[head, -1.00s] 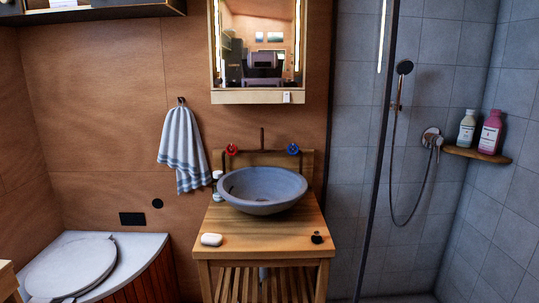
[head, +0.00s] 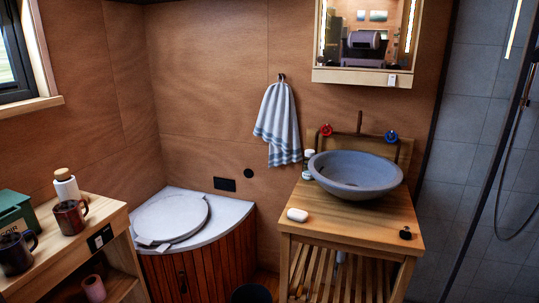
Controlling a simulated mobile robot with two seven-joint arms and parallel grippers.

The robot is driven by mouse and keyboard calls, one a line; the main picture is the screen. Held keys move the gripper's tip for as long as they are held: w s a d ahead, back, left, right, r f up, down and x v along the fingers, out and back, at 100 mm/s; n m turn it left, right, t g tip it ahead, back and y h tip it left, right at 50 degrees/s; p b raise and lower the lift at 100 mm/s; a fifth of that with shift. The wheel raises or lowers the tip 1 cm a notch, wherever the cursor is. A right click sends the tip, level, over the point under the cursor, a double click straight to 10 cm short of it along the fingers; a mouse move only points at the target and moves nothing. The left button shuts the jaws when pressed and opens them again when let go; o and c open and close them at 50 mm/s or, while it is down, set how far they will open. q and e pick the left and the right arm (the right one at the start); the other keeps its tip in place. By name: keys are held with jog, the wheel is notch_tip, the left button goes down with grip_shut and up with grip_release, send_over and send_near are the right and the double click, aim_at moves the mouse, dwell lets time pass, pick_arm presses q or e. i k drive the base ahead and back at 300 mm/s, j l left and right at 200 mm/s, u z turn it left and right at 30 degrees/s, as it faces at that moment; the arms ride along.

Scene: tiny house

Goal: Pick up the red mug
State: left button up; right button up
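A dark red mug (head: 69,217) stands upright on the top of a wooden shelf unit (head: 108,214) at the left of the head view. Its handle points to the right. A second, darker mug (head: 14,254) stands in front of it, near the left picture edge; its exact colour is hard to tell. Neither of my grippers shows in the view.
A white bottle (head: 66,186) stands behind the red mug, with a green box (head: 14,212) to its left. A pinkish cylinder (head: 93,288) is on the lower shelf. The corner toilet (head: 172,218) and wooden washstand (head: 345,216) stand further right.

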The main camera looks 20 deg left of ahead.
aim_at(68, 214)
jog(key=i+j+u, duration=0.1)
jog(key=u, duration=1.8)
jog(key=i+l+u, duration=0.1)
jog(key=u, duration=0.25)
jog(key=i+l+u, duration=0.15)
jog(key=u, duration=0.15)
jog(key=i+l+u, duration=0.15)
jog(key=u, duration=0.2)
jog(key=i+l+u, duration=0.25)
jog(key=l+u, duration=0.2)
jog(key=l, duration=0.3)
